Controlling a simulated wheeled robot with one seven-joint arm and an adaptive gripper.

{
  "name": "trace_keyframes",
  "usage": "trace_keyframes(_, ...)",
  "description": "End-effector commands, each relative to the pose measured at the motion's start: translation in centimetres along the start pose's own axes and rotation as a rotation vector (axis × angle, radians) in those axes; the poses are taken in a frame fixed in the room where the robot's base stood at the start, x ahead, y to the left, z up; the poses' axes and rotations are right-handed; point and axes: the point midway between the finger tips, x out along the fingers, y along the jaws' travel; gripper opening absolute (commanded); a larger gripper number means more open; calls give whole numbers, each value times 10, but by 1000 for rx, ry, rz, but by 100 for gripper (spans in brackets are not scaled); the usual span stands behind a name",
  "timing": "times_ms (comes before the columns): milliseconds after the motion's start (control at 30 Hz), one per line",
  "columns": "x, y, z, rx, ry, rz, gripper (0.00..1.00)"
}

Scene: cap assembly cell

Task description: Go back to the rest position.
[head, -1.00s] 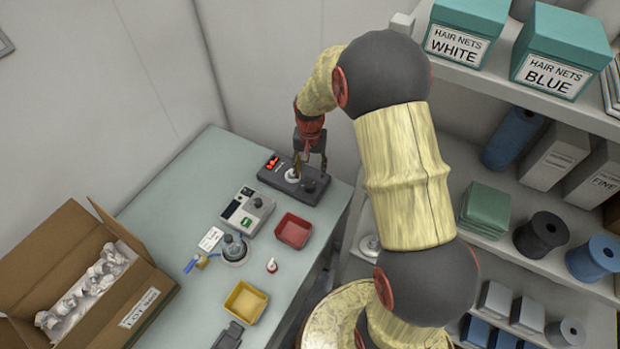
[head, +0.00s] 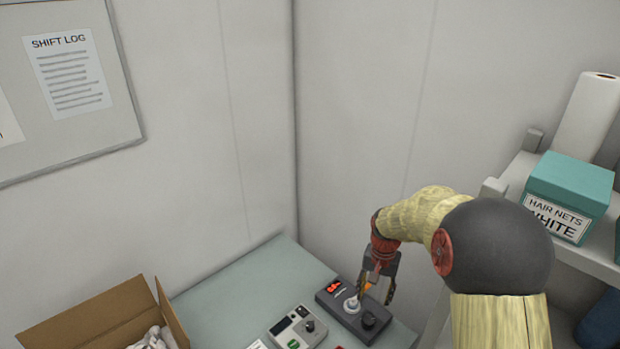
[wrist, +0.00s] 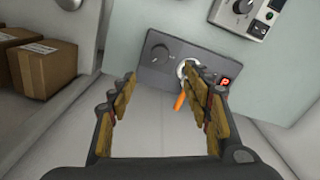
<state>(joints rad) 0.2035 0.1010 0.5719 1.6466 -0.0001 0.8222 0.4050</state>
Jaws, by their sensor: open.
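My gripper (head: 378,285) is at the back corner of the table, above a dark device, with my arm reaching in from the right. In the wrist view my gripper (wrist: 160,78) is open, its two fingers well apart with nothing between them. The dark device (wrist: 209,62) has a black knob (wrist: 159,53), a red lit display (wrist: 225,83) and a round white fitting (wrist: 186,69). The right finger partly hides the fitting. A small orange piece (wrist: 180,102) shows beside that finger; I cannot tell whether they touch.
A grey control box (head: 297,327) stands left of the dark device. An open cardboard box (head: 105,318) is at the lower left. Walls close in behind, with a shift log board (head: 120,108). A shelf (head: 518,180) holding a teal hair-net box (head: 570,182) is at right.

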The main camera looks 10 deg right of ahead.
Motion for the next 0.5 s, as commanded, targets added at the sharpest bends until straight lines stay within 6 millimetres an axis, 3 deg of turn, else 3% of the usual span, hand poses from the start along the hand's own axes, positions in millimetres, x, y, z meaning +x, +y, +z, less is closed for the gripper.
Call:
trace_keyframes(133,2,2,4,-56,-11,4,49)
trace_keyframes(267,11,15,34,-130,-65,23,49)
trace_keyframes(500,-32,30,90,-272,-44,13,49)
